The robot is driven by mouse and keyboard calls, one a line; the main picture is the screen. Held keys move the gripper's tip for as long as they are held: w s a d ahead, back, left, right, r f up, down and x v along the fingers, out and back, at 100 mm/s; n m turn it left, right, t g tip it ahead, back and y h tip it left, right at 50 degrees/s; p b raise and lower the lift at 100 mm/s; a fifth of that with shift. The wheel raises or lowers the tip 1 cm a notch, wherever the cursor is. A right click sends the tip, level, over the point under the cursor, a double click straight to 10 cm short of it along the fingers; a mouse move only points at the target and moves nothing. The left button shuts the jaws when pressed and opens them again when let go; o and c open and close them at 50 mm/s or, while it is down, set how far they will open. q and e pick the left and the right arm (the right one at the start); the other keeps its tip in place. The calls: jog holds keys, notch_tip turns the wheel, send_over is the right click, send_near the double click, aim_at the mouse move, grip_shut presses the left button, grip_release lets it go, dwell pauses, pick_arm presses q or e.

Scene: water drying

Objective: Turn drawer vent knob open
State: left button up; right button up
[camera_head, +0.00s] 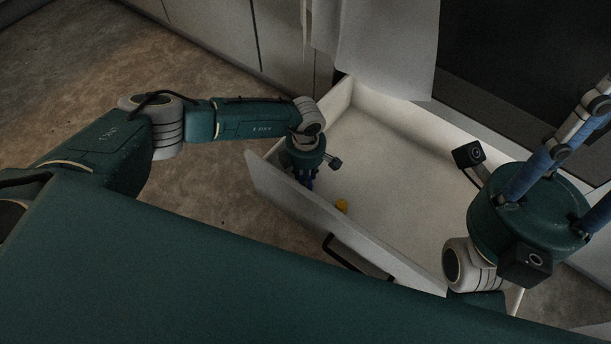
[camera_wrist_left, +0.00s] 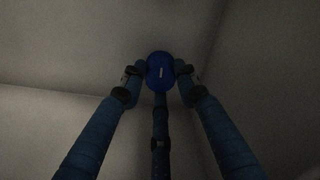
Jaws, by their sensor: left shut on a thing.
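The vent knob (camera_wrist_left: 160,73) is a small round blue knob with a pale mark, seen in the left wrist view. My left gripper (camera_head: 306,184) reaches down inside the open white drawer (camera_head: 400,165), near its front left corner. In the left wrist view the fingers of my left gripper (camera_wrist_left: 159,76) are closed around the knob, touching it from both sides and from below. In the head view the knob is hidden by the gripper. My right gripper (camera_head: 585,165) is raised over the right side of the drawer. Its fingertips run out of the picture.
A small yellow object (camera_head: 341,206) lies inside the drawer by its front panel. The front panel has a dark handle (camera_head: 345,256). A white cloth (camera_head: 388,45) hangs above the drawer's back. The brown floor (camera_head: 215,205) is clear on the left.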

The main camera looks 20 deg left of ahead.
pick_arm(q)
jog(key=shift+s+d, duration=0.15)
jog(key=shift+d, duration=0.2)
jog(key=o, duration=1.2)
jog(key=shift+c, duration=0.2)
jog(key=shift+a, duration=0.1)
jog(key=shift+r, duration=0.1)
jog(key=shift+r, duration=0.3)
notch_tip(320, 180, up, 11)
jog(key=shift+r, duration=0.15)
